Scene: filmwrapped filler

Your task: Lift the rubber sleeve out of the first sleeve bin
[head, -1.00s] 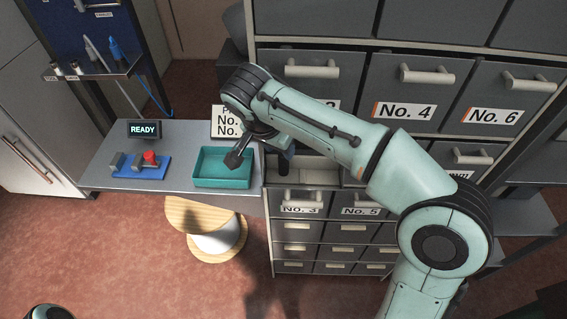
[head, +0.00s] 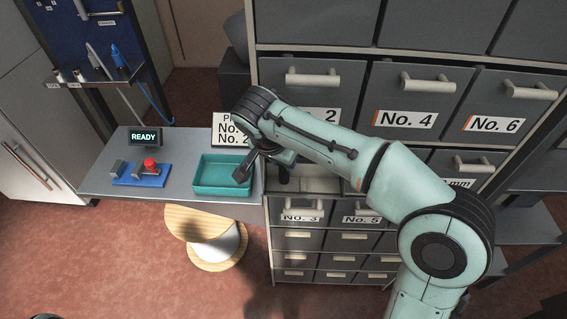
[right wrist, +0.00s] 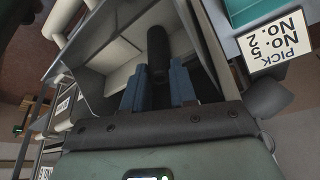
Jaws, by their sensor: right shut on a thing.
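My right gripper (right wrist: 157,90) has its two blue fingers shut on a dark, round rubber sleeve (right wrist: 157,50). The sleeve sticks out beyond the fingertips, over the light interior of an open bin (right wrist: 118,50). In the head view, the right hand reaches down at the open bin (head: 318,184), above the front labelled No. 3. There a dark piece (head: 283,173) shows below the wrist; I cannot tell finger from sleeve. Whether the sleeve still touches the bin floor is unclear.
A teal tray (head: 222,188) stands on the grey bench (head: 110,184) left of the bin, beside a blue fixture (head: 143,175) with a red knob. A pick sign (head: 231,130) stands behind the tray and close to my wrist. Cabinet drawers (head: 406,98) rise behind the open bin.

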